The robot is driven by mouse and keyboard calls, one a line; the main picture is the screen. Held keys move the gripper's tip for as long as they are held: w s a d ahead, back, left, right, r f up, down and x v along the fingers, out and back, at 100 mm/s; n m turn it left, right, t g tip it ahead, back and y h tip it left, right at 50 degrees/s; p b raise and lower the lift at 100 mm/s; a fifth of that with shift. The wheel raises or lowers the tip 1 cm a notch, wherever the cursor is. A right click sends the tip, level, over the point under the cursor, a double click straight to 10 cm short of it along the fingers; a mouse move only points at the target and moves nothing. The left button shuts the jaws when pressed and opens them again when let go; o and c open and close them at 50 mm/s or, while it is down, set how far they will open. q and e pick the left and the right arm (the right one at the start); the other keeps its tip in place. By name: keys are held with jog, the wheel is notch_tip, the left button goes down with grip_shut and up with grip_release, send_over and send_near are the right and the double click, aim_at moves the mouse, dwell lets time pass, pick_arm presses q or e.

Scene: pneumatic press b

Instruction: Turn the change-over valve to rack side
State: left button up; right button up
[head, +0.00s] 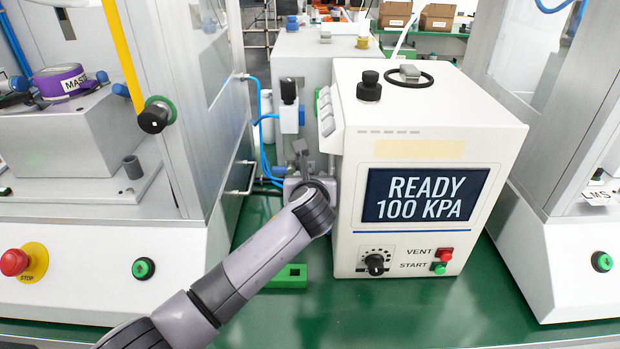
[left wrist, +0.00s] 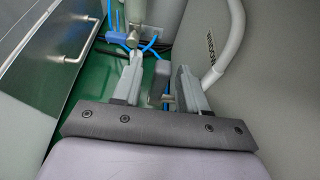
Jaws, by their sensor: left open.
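My left gripper (head: 296,160) reaches into the gap between the left machine and the white control box. In the left wrist view the left gripper (left wrist: 157,72) is open, its two grey fingers apart. A small dark grey block (left wrist: 158,80) with a brass-coloured bit shows between the fingers; I cannot tell whether they touch it. Just beyond the left finger is a blue fitting (left wrist: 121,39) with a pale upright part and blue tubing. No readable label marks the change-over valve, so I cannot tell which part it is. My right gripper is not in view.
The white control box (head: 440,140) reads "READY 100 KPA". A white unit with a black knob (head: 289,93) stands behind my gripper. The left machine's metal handle (left wrist: 82,40) and a thick grey hose (left wrist: 232,45) flank it. A green block (head: 288,277) lies on the green bench.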

pick_arm(q)
jog(key=shift+b+x, duration=0.3)
jog(key=shift+x, duration=0.95)
jog(key=shift+f, duration=0.1)
grip_shut()
